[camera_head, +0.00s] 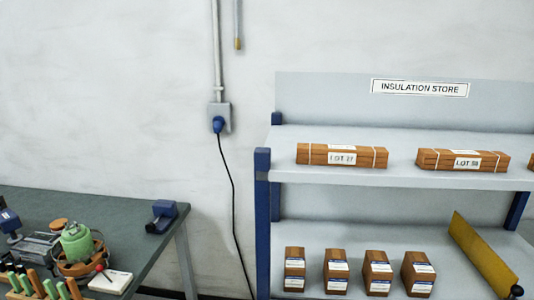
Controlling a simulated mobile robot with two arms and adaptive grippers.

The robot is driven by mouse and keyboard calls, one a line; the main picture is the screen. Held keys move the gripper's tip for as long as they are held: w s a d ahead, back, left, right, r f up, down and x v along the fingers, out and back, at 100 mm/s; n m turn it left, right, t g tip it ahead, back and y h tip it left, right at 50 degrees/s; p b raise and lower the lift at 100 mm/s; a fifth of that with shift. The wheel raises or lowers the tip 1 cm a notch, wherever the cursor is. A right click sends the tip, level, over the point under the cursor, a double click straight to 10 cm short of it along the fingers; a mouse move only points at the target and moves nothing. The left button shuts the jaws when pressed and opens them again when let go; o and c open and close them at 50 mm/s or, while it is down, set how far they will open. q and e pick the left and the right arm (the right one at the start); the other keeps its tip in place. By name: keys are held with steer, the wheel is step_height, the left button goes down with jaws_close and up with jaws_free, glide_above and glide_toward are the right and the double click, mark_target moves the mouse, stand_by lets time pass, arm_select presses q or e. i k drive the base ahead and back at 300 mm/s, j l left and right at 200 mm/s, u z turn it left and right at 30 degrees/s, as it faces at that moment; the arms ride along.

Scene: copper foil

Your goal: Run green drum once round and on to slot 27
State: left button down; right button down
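A small green drum-like object (77,243) stands on the dark workbench at the lower left, a narrower piece on its top. A brown ring-like base or coil (84,268) is around its lower part. I cannot read any slot number, and no slot marked 27 can be made out. Neither of my grippers is in view.
The workbench (120,212) also holds a blue device (163,215) near its right edge and several green-and-wood handles (35,284) at the front left. A blue-framed shelf rack (262,200) with wooden blocks stands right. A black cable (232,190) hangs between them.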

mark_target(81, 255)
steer(key=j+u, duration=0.1)
steer(key=u, duration=1.2)
steer(key=i+l+z, duration=0.15)
steer(key=z, duration=0.15)
steer(key=l, duration=0.1)
